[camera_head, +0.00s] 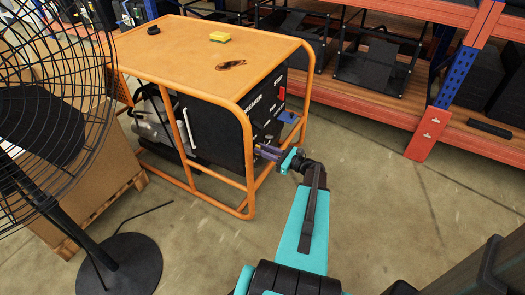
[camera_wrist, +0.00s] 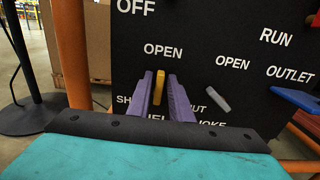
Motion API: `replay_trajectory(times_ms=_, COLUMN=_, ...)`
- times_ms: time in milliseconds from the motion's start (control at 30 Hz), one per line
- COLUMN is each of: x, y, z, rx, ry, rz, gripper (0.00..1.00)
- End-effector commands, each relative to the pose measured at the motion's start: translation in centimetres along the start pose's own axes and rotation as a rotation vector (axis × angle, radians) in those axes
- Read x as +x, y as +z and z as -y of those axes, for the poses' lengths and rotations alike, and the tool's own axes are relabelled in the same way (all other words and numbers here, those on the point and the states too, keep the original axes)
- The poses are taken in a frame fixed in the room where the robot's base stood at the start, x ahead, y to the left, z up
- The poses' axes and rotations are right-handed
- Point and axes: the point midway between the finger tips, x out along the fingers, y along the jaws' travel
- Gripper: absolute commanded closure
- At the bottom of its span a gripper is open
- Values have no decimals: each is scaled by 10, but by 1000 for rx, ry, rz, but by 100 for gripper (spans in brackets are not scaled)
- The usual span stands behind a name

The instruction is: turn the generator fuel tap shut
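The fuel tap (camera_wrist: 159,87) is a yellow lever on the generator's black panel. It stands nearly upright below the word OPEN, with SHUT and FUEL partly hidden lower down. My gripper (camera_wrist: 161,88) has its two purple fingers on either side of the lever. The gap between them is narrow, and I cannot tell whether both fingers touch it. In the head view my gripper (camera_head: 267,153) is at the front panel of the orange-framed generator (camera_head: 180,50), and the tap is hidden there.
A grey choke lever (camera_wrist: 217,98) sits tilted just right of my fingers. A blue part (camera_wrist: 298,98) juts out at the panel's right. A fan (camera_head: 115,265) stands at left, and a shelf rack (camera_head: 390,105) is behind at right.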

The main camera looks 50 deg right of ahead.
Motion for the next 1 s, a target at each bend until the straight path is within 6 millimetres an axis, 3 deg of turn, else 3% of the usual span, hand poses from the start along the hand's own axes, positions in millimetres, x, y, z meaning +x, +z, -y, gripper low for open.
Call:
replay_trajectory(times_ms=33, x=0, y=0, z=0, rx=0, ry=0, rz=0, gripper=90)
replay_trajectory(times_ms=100, x=0, y=0, z=0, rx=0, ry=0, rz=0, gripper=100)
replay_trajectory(times_ms=567, x=-1, y=-1, z=-2, rx=-46, ry=0, rz=0, gripper=100)
replay_trajectory(times_ms=1000, x=-2, y=-5, z=-11, rx=-329, ry=-1, rz=-1, gripper=100)
